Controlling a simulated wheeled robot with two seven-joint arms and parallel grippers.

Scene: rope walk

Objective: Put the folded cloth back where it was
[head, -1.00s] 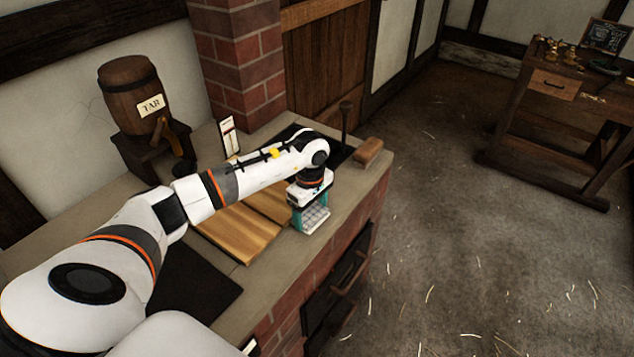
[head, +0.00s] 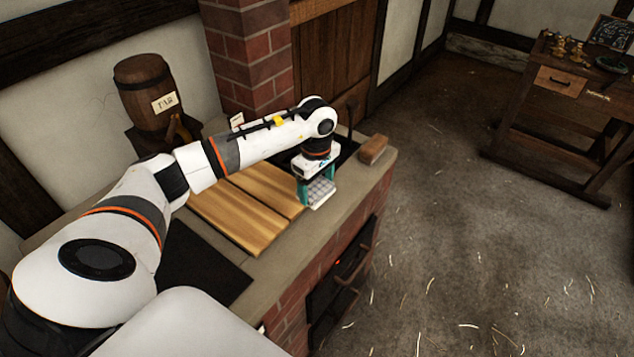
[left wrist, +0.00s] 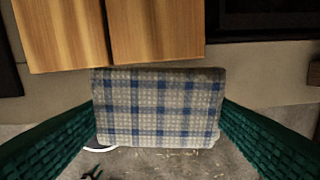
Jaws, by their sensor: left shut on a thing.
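The folded cloth (left wrist: 158,108) is grey-white with blue checks. In the left wrist view it lies between the two green fingers of my left gripper, which is shut on it. In the head view the cloth (head: 321,193) shows between the fingers of my left gripper (head: 317,190), near the front edge of the brick-sided counter (head: 285,248). It is just to the right of the wooden boards (head: 246,213). I cannot tell whether the cloth touches the counter. My right gripper is not in view.
A barrel (head: 146,92) labelled TAR stands at the back left. A wooden block (head: 373,149) lies at the counter's right end. A dark plate (head: 205,262) is at the near left. A workbench (head: 560,90) stands across the open floor.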

